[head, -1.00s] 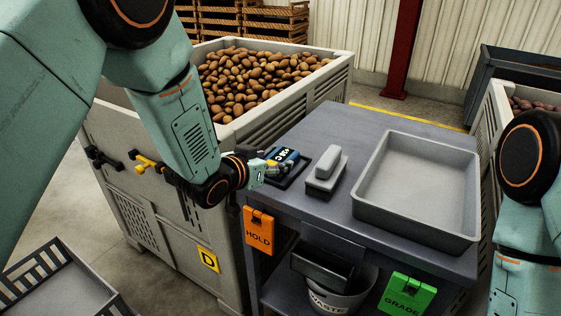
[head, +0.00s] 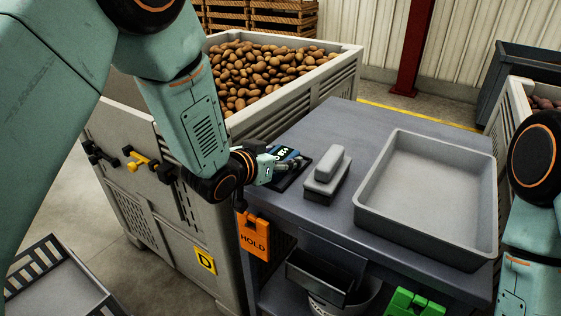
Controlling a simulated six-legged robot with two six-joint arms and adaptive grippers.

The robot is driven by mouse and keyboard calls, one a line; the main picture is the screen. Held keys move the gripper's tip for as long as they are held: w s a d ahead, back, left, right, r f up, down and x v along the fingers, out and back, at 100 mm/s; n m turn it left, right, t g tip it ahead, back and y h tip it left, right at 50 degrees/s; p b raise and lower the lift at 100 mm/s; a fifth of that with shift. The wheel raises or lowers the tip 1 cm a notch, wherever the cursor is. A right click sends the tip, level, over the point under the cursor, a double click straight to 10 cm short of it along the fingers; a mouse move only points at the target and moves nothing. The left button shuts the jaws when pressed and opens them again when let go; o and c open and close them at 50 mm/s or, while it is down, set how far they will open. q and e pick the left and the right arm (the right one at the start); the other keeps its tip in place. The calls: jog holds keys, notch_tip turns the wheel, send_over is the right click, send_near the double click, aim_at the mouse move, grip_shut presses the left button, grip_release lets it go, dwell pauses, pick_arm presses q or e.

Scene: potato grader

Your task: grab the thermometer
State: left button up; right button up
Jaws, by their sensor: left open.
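The thermometer (head: 285,152), a blue and black device with a small lettered display, lies on a dark tray (head: 300,178) at the table's left edge. My left gripper (head: 287,164) reaches in from the left, open, with its fingers right at the thermometer and covering its near part. I cannot tell whether the fingers touch it or stand around it. My right arm shows at the right edge, but its gripper is outside the picture.
A grey brush-like block (head: 326,178) stands close right of the dark tray. A large empty grey tray (head: 376,215) fills the table's right part. A potato bin (head: 345,58) stands behind left. An orange HOLD tag (head: 253,238) hangs at the table's front.

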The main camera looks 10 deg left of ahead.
pick_arm(q)
jog(key=shift+w+f, duration=0.15)
jog(key=shift+w, duration=0.05)
jog(key=shift+s, duration=0.1)
jog(key=shift+c, duration=0.2)
jog(key=shift+s+r, duration=0.2)
jog(key=shift+r, duration=0.1)
jog(key=c, duration=0.3)
jog(key=shift+w+f, duration=0.1)
jog(key=shift+f, duration=0.1)
jog(key=c, duration=0.6)
jog(key=shift+o, duration=0.2)
